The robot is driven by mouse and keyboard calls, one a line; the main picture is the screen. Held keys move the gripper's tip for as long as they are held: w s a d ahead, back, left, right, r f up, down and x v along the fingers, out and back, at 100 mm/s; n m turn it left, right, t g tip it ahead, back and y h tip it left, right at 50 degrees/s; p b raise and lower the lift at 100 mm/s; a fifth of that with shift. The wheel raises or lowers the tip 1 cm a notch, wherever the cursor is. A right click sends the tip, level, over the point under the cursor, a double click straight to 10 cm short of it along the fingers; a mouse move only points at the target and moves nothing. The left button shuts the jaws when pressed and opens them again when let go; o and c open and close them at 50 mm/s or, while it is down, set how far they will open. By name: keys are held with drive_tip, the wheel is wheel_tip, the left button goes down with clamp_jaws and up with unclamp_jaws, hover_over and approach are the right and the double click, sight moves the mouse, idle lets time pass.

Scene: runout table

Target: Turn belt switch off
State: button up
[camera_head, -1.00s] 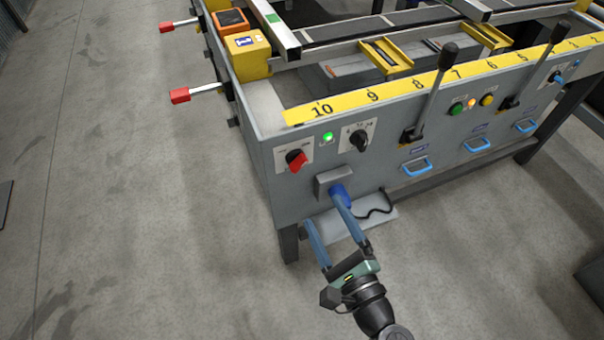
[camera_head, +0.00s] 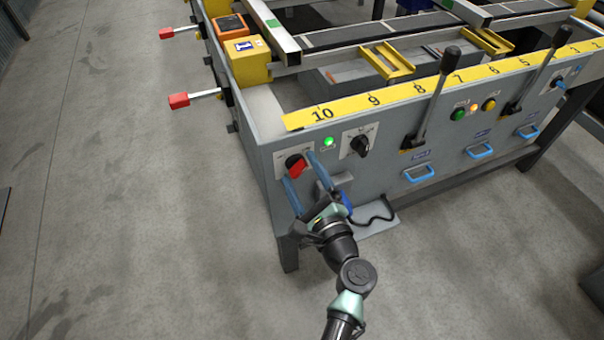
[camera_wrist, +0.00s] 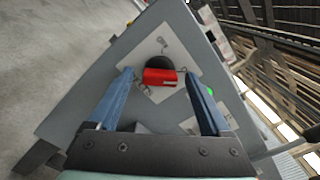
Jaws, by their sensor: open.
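The red rotary switch (camera_head: 297,163) sits on a light square plate at the left end of the grey front panel. Its handle looks tilted in the head view. In the wrist view the red handle (camera_wrist: 160,77) shows on its dark round base, between and ahead of my two blue fingers. My gripper (camera_head: 298,170) is open, with one finger on each side of the switch in the picture. I cannot tell whether a finger touches it. A green lamp (camera_head: 328,142) right of the switch is lit.
A black rotary knob (camera_head: 360,145) is on a plate to the right. A grey socket box with a blue plug (camera_head: 346,203) is below, partly behind my gripper. Levers (camera_head: 430,100), buttons and blue handles (camera_head: 418,171) continue right. Open floor (camera_head: 120,200) lies left.

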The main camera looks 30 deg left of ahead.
clamp_jaws()
drive_tip(key=shift+b, duration=0.3)
drive_tip(key=n+b, duration=0.3)
drive_tip(key=n, duration=0.1)
drive_tip(key=shift+f, duration=0.25)
drive_tip(key=n+b, duration=1)
drive_tip(key=n, duration=0.1)
drive_tip(key=shift+b, duration=0.35)
drive_tip(key=shift+r+n+b, duration=0.15)
drive_tip(key=shift+n+b, duration=0.85)
drive_tip(key=shift+n, duration=0.4)
unclamp_jaws()
drive_tip(key=shift+r, duration=0.1)
